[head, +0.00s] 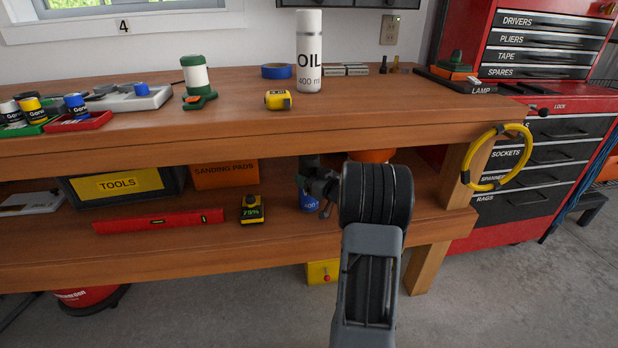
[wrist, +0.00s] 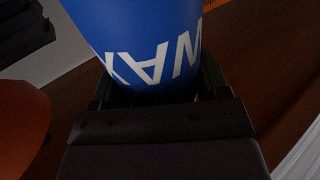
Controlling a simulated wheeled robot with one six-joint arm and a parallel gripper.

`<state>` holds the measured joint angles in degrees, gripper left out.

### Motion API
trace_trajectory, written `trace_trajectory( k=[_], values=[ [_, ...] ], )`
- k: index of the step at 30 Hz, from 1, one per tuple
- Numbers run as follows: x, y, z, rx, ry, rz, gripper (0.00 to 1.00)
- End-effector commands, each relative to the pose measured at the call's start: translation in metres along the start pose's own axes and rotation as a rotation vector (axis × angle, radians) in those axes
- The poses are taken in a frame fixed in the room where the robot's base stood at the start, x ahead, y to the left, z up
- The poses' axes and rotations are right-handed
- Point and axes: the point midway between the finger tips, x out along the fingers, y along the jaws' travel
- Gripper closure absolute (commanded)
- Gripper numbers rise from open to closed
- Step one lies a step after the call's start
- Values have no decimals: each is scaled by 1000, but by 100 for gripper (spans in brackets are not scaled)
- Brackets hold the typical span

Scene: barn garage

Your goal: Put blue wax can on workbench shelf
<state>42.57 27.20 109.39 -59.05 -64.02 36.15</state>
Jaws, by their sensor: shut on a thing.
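The blue wax can (head: 309,202) is in the lower opening of the workbench, over the shelf (head: 165,243). My gripper (head: 320,190) is shut on it, and my arm hides part of it in the head view. The can fills the upper middle of the wrist view (wrist: 140,40), with its white "WAX" lettering upside down between the fingers of my gripper (wrist: 155,90). I cannot tell whether the can's base touches the shelf.
On the shelf are a TOOLS bin (head: 120,184), an orange SANDING PADS box (head: 225,174), a red level (head: 158,221) and a yellow-black device (head: 252,209). An orange object (head: 372,155) is behind my arm. The worktop (head: 230,105) overhangs the shelf.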

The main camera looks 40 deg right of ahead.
Motion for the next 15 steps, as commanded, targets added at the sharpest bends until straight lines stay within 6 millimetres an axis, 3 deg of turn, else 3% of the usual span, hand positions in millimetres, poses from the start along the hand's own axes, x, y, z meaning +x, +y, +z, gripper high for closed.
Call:
trace_trajectory(
  k=[5, 6, 13, 15],
  values=[
    [0, 0, 3, -1, 3, 0, 72],
    [0, 0, 3, 0, 0, 0, 28],
    [0, 0, 3, 0, 0, 0, 6],
    [0, 0, 3, 0, 0, 0, 6]
  ],
)
